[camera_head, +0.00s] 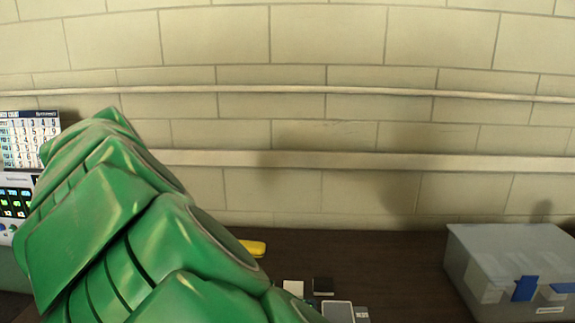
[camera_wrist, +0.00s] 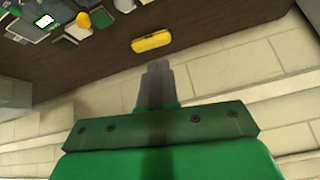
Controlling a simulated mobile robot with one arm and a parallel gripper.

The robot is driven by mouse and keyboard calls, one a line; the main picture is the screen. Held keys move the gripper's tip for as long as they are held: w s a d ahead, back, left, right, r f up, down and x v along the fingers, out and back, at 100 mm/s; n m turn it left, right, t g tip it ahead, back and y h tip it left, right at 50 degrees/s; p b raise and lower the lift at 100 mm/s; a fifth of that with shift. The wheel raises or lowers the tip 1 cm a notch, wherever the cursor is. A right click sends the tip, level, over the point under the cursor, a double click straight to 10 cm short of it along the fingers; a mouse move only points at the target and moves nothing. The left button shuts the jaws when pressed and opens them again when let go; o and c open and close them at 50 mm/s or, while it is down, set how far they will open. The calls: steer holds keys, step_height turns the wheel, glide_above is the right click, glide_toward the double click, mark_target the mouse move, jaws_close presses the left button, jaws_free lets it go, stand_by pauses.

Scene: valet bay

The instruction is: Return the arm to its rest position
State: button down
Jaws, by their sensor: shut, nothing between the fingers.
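My green arm fills the left and lower middle of the head view, and its links hide part of the dark table there. My gripper (camera_wrist: 157,68) shows in the wrist view as two grey fingers closed together, with nothing between them. The fingertips point toward the table edge, near a yellow object (camera_wrist: 151,42) but apart from it. In the head view my gripper cannot be made out; the same yellow object (camera_head: 252,247) shows partly behind my arm.
A grey box (camera_head: 513,262) with blue latches stands on the table (camera_head: 390,262) at right. Small items, including a black block (camera_head: 323,286), lie at the front middle. A calendar display (camera_head: 30,138) is at left. The block wall (camera_head: 320,40) with pale rails stands behind. The table's middle right is clear.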

steer(key=w+d+r+m, duration=0.1)
steer(key=w+d+r, duration=0.15)
steer(key=d, duration=0.45)
steer(key=w+d+r, duration=0.2)
steer(key=d+r, duration=0.1)
steer(key=d, duration=0.4)
steer(key=s+d+r+t+y, duration=0.1)
steer(key=s+d+r+y, duration=0.15)
steer(key=d, duration=1.05)
steer(key=s+d+r+y, duration=0.1)
steer(key=s+d+r, duration=0.3)
steer(key=d, duration=1)
steer(key=s+d+f+n+g+h, duration=0.1)
steer(key=s+f+g, duration=0.3)
steer(key=s+f, duration=0.8)
steer(key=s+d+f+n+g+h, duration=0.2)
steer(key=s+f+g, duration=0.3)
steer(key=s+f, duration=0.7)
steer(key=s, duration=0.8)
steer(key=shift+f+g, duration=0.15)
steer(key=shift+g, duration=0.15)
